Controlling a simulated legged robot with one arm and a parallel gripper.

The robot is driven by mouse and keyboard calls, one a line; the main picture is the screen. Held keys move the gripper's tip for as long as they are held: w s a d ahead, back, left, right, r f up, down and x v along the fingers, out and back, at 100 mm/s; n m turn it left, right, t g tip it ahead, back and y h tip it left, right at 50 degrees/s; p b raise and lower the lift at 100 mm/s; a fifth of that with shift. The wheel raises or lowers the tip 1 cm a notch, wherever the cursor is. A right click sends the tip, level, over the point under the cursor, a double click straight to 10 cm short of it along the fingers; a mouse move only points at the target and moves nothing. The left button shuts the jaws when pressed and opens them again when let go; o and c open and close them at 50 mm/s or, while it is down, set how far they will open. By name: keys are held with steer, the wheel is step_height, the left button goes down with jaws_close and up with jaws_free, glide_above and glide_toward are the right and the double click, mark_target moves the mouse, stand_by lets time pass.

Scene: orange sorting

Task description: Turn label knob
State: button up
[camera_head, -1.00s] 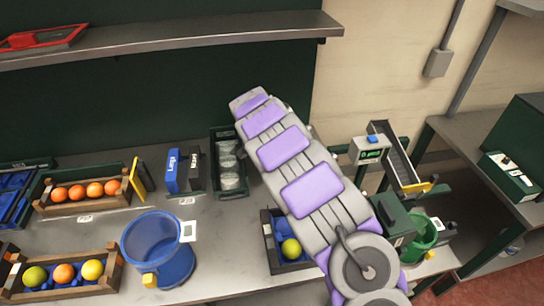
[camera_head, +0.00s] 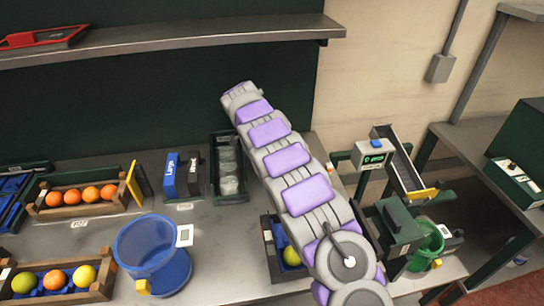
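I cannot make out a label knob for certain. A dark green box (camera_head: 514,174) with a pale control panel and small dark fittings stands on the right-hand table. Another dark green machine (camera_head: 394,228) stands at the right end of the main bench, beside my arm, and no knob on it can be told. My purple and grey arm reaches from the lower right up over the bench to the dark back wall. My gripper's fingers do not show.
A blue bucket (camera_head: 152,262) and a crate of oranges (camera_head: 48,208) stand at left. A small crate (camera_head: 268,262) holding a yellow fruit is partly behind my arm. A scale display (camera_head: 375,154) and chute (camera_head: 402,165) stand at right. A shelf (camera_head: 180,42) hangs above.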

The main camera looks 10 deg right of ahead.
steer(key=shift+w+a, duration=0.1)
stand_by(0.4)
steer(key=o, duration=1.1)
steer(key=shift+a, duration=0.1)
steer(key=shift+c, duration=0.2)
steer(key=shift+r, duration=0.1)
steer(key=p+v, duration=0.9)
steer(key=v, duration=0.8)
steer(key=shift+p, duration=0.35)
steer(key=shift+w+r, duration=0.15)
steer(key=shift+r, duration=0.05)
